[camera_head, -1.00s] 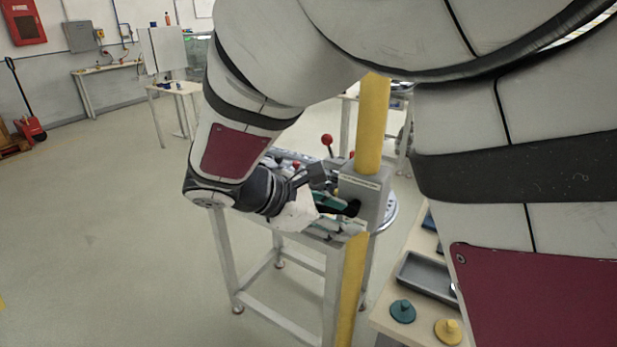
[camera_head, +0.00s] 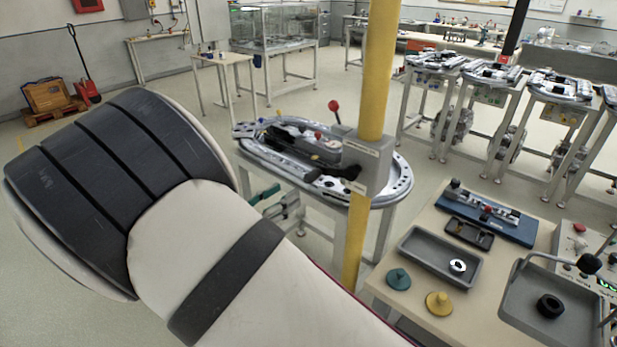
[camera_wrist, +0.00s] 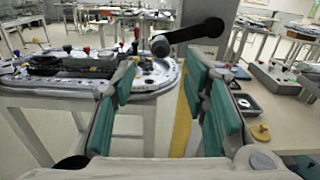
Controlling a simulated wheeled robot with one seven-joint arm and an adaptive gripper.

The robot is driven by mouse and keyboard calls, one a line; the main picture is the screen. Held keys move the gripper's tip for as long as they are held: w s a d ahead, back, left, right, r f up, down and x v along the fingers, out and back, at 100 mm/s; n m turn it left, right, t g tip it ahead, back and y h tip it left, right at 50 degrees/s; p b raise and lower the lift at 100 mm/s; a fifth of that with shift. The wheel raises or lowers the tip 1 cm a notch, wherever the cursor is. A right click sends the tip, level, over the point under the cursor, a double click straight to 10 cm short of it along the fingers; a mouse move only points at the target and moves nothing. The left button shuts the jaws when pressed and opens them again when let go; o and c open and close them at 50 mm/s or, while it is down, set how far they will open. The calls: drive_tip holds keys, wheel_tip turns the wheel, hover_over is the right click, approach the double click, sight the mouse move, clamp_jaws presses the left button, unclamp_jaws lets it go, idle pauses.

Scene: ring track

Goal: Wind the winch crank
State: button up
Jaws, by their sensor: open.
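The winch is a grey box (camera_head: 367,167) on a yellow post. Its black crank (camera_head: 338,170) points left from the box in the head view. In the wrist view the black crank arm (camera_wrist: 192,36) reaches left from the grey housing (camera_wrist: 212,14) and ends in a round knob (camera_wrist: 160,46). My gripper (camera_wrist: 160,70) is open and empty, with its teal-padded fingers spread to either side below the knob. The knob appears ahead of the gap, apart from the fingers. In the head view my arm hides most of the gripper; a teal pad (camera_head: 265,194) shows.
An oval ring track (camera_head: 400,180) on a grey stand is behind the post, with a red-knobbed lever (camera_head: 335,107). A bench with a grey tray (camera_head: 410,272), a teal knob piece (camera_head: 398,279) and a yellow one (camera_head: 439,303) is at right.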

sight(305, 180)
drive_tip(key=p+x, duration=0.1)
drive_tip(key=x, duration=0.8)
drive_tip(key=shift+d, duration=0.1)
clamp_jaws()
